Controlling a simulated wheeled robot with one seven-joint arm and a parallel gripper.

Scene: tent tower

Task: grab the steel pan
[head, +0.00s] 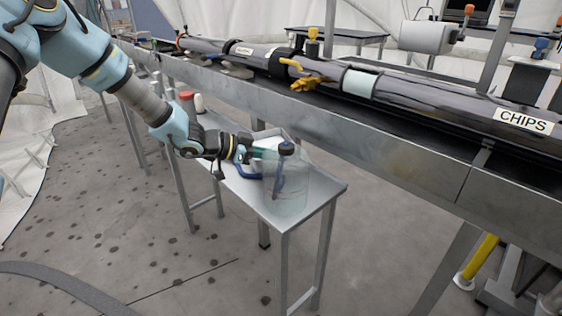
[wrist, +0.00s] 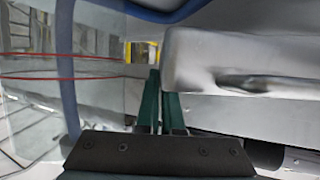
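My gripper (head: 266,154) reaches over the small steel table, behind and beside a clear jug (head: 297,190) with a blue handle. In the wrist view its two green fingers (wrist: 160,100) are close together, with nothing visible held between them. A grey metal piece with a rounded end and a dark slot (wrist: 230,55) lies just right of the fingertips. It may be the steel pan's handle, but I cannot tell for sure. The pan's body cannot be made out in the head view. The jug's blue edge (wrist: 68,65) shows left of the fingers.
The steel table (head: 318,200) is narrow. A red-capped container (head: 187,103) and a pale bottle (head: 199,104) stand at its far end. A long metal counter (head: 400,150) with grey tubes runs behind it. Open floor lies at the left.

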